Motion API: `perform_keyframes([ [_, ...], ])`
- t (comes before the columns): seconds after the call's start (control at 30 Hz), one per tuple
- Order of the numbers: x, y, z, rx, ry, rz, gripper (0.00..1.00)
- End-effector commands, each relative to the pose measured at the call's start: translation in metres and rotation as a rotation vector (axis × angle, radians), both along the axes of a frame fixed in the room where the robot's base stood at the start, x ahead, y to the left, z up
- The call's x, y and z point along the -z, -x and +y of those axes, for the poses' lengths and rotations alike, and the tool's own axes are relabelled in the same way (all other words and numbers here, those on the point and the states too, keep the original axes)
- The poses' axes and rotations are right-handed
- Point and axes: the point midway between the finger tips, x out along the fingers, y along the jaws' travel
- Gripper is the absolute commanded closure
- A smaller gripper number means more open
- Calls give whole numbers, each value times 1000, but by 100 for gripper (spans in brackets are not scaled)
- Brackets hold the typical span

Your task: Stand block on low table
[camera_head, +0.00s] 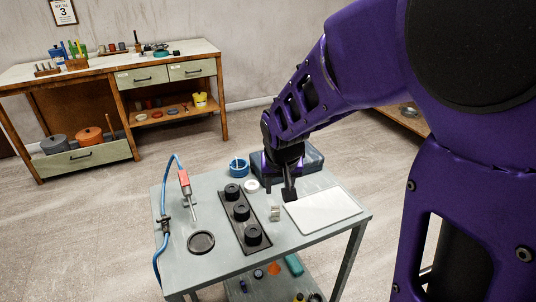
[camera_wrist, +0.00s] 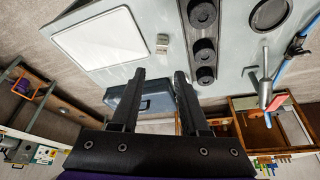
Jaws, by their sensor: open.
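The low table (camera_head: 217,217) is a grey metal stand with a lower shelf. A small pale block (camera_head: 275,213) rests on its top, between a black strip with round black pieces and a white panel. The block also shows in the wrist view (camera_wrist: 162,43), just beyond the fingertips; I cannot tell whether it stands or lies. My gripper (camera_head: 279,187) points down over the far part of the table, behind the block in the head view. In the wrist view my gripper (camera_wrist: 159,76) has its two black fingers apart, with nothing between them.
The black strip (camera_head: 227,212), white panel (camera_head: 322,210) and black ring (camera_head: 201,242) lie on the table. A red-handled tool (camera_head: 186,184) with a blue hose stands left. A blue-grey box (camera_head: 314,158) and blue ring (camera_head: 238,168) are at the back. A workbench (camera_head: 110,69) stands behind.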

Motion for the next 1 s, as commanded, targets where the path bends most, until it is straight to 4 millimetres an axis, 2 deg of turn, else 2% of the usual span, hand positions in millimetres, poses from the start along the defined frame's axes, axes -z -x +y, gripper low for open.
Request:
perform_keyframes([
  [0.03, 16, -4, 0, 1, 3, 6, 55],
  [0.3, 67, -26, 0, 1, 2, 3, 55],
  [0.43, 82, -33, 1, 0, 0, 2, 55],
  [0.63, 93, -37, 1, -1, 0, 0, 55],
  [0.83, 123, -47, 3, 0, 1, 2, 55],
  [1.0, 136, -53, 3, 0, 0, 0, 55],
])
